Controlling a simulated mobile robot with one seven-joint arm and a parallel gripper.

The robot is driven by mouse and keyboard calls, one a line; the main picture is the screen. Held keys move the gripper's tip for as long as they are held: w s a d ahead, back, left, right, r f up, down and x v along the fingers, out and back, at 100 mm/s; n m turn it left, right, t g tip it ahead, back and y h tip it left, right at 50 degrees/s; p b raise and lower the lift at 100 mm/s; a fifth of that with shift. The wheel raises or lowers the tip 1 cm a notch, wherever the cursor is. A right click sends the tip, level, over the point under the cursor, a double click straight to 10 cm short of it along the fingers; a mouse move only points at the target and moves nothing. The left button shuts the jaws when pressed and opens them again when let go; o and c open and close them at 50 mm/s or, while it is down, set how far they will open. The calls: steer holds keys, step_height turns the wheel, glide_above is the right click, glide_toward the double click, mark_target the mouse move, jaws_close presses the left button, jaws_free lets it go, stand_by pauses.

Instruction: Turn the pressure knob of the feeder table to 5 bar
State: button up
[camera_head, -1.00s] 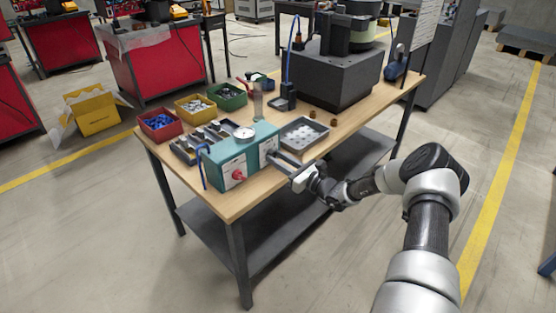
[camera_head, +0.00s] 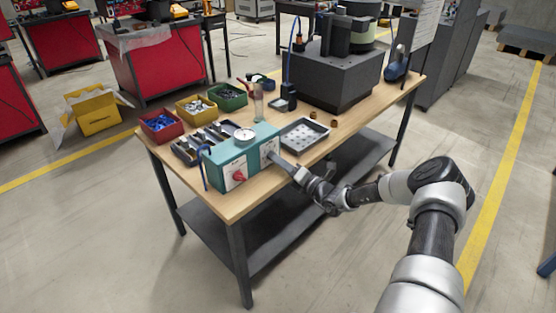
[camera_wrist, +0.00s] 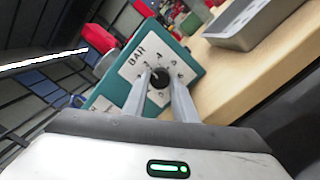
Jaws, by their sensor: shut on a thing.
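The teal feeder control box (camera_head: 222,168) stands on the near edge of the wooden table. The box has a round gauge (camera_head: 244,134) on top and a red knob (camera_head: 238,176) on its front. In the wrist view, the black pressure knob (camera_wrist: 160,77) sits on a white dial plate (camera_wrist: 137,70) marked BAR, with numbers around it. My gripper (camera_wrist: 160,84) is shut on the black knob, one finger on each side. In the head view my gripper (camera_head: 277,160) reaches the right part of the box front. The knob's exact pointer direction is too small to read.
A grey tray (camera_head: 303,138) lies to the right of the box; its corner shows in the wrist view (camera_wrist: 245,28). Red (camera_head: 160,127), yellow (camera_head: 195,109) and green (camera_head: 229,98) bins stand behind. A dark machine (camera_head: 338,75) fills the table's far right.

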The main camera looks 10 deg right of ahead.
steer(key=m, duration=0.5)
steer(key=shift+p, duration=0.3)
steer(key=m, duration=0.3)
steer(key=shift+s+m+h, duration=0.1)
steer(key=shift+m+h, duration=0.3)
steer(key=m, duration=0.3)
steer(key=shift+m+p, duration=0.3)
steer(key=shift+p, duration=0.1)
steer(key=shift+a+m, duration=0.1)
steer(key=shift+m, duration=1.7)
steer(key=o, duration=1)
steer(key=shift+r, duration=0.1)
steer(key=shift+o, duration=0.2)
steer(key=p+v, duration=0.1)
steer(key=v, duration=1.6)
steer(key=shift+s+r+p, duration=0.2)
steer(key=shift+r+p, duration=0.05)
steer(key=shift+p, duration=0.15)
